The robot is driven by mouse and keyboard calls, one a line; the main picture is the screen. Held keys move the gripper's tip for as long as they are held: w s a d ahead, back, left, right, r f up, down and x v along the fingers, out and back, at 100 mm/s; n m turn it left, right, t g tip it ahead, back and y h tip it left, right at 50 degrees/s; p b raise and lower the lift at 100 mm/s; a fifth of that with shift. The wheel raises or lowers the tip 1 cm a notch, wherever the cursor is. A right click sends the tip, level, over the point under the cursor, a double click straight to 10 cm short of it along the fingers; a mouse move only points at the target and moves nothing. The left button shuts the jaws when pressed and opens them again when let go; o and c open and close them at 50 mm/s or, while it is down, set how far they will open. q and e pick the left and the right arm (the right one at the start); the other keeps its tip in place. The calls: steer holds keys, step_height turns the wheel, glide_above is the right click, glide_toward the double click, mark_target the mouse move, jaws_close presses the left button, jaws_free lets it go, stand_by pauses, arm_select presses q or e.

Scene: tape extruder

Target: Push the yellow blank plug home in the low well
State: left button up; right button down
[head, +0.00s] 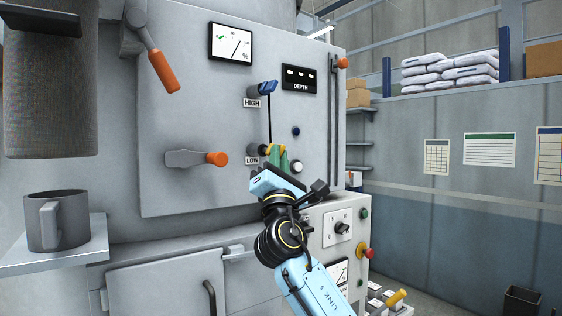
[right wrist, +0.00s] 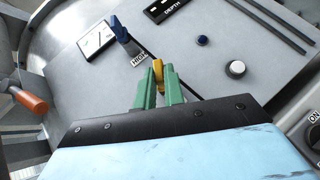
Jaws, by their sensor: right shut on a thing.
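The yellow blank plug (right wrist: 158,74) is pinched between the green fingers of my right gripper (right wrist: 160,78). In the head view, the fingers of my right gripper (head: 278,153) are at the machine's front panel beside the LOW label (head: 252,160), with a bit of yellow showing at their tips. The low well itself is hidden behind the fingers, so I cannot tell how deep the plug sits. A blue-handled piece (head: 267,88) sits above at the HIGH label (head: 251,103); it also shows in the right wrist view (right wrist: 119,29). My left gripper is out of view.
An orange-tipped lever (head: 217,159) sticks out left of the LOW label. A white button (head: 297,166) and a dark blue button (head: 296,131) are just right of my gripper. The DEPTH display (head: 299,78) is above. A grey mug (head: 58,220) stands on a shelf at left.

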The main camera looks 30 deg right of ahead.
steer(key=shift+w+a+b, duration=0.15)
steer(key=shift+w+b, duration=0.65)
steer(key=shift+w, duration=0.6)
steer(key=c, duration=1.4)
jaws_free()
steer(key=shift+w, duration=0.1)
steer(key=b+v, duration=0.3)
steer(key=v, duration=1)
steer(key=shift+s+b, duration=0.2)
steer(key=shift+b, duration=0.2)
steer(key=shift+f, duration=0.1)
